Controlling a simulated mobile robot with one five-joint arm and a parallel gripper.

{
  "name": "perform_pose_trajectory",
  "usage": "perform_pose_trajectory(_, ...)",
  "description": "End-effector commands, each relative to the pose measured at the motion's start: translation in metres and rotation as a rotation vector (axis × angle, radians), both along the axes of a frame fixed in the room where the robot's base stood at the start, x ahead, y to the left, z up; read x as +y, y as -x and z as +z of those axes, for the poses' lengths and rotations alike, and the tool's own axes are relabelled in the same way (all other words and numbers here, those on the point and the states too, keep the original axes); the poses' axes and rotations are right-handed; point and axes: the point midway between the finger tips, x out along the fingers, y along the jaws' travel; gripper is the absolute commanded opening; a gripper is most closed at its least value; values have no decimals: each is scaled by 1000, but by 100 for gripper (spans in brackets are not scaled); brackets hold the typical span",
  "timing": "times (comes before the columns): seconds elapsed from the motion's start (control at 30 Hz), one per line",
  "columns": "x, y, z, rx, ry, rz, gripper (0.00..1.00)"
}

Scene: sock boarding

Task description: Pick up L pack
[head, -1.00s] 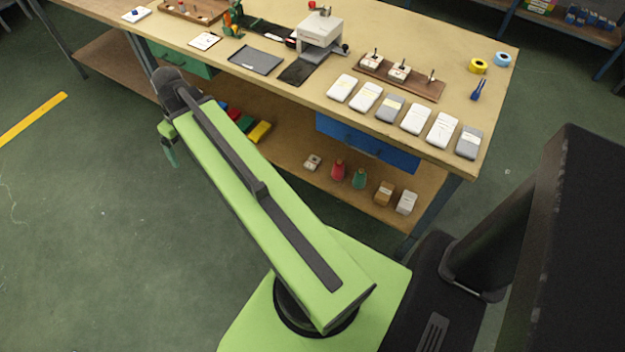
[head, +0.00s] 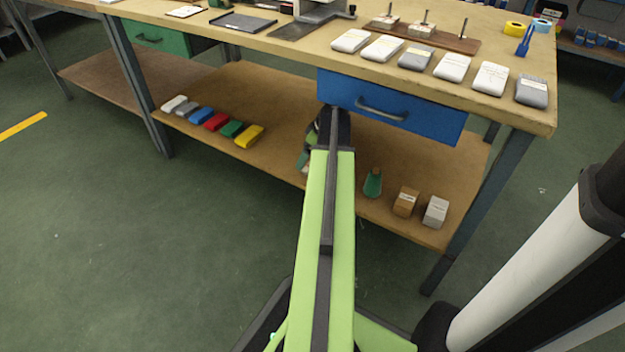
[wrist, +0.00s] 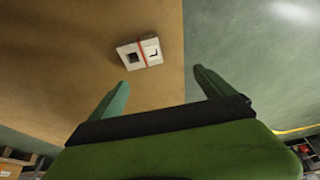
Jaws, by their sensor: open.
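A small white pack with a red stripe, a dark square and a mark like an L (wrist: 140,54) lies on the brown lower shelf in the wrist view. My gripper (wrist: 160,80) is open and empty, with its two green fingers apart. The pack is beyond the fingertips, nearer the left finger, and is not between them. In the head view my arm reaches to the lower shelf beneath the blue drawer. My arm end there hides most of the gripper and the pack.
A green bottle-like item (head: 373,184), a brown box (head: 405,202) and a pale box (head: 435,212) stand right of my arm. Several coloured blocks, including a yellow one (head: 249,137), lie left. The blue drawer (head: 385,105) hangs above. Several white and grey packs line the tabletop edge.

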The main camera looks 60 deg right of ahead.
Motion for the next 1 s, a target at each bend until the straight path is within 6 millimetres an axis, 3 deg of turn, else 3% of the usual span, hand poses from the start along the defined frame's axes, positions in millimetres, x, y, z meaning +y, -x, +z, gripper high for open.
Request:
perform_pose_trajectory(0.1, -22, 22, 0, -17, 14, -4, 93)
perform_pose_trajectory(0.23, -28, 31, 1, -23, 21, -2, 93)
perform_pose_trajectory(0.5, -28, 23, -24, -23, 20, -2, 93)
perform_pose_trajectory(0.67, -27, 21, -24, -22, 20, -3, 93)
perform_pose_trajectory(1.0, -28, 4, -72, -22, 20, -2, 93)
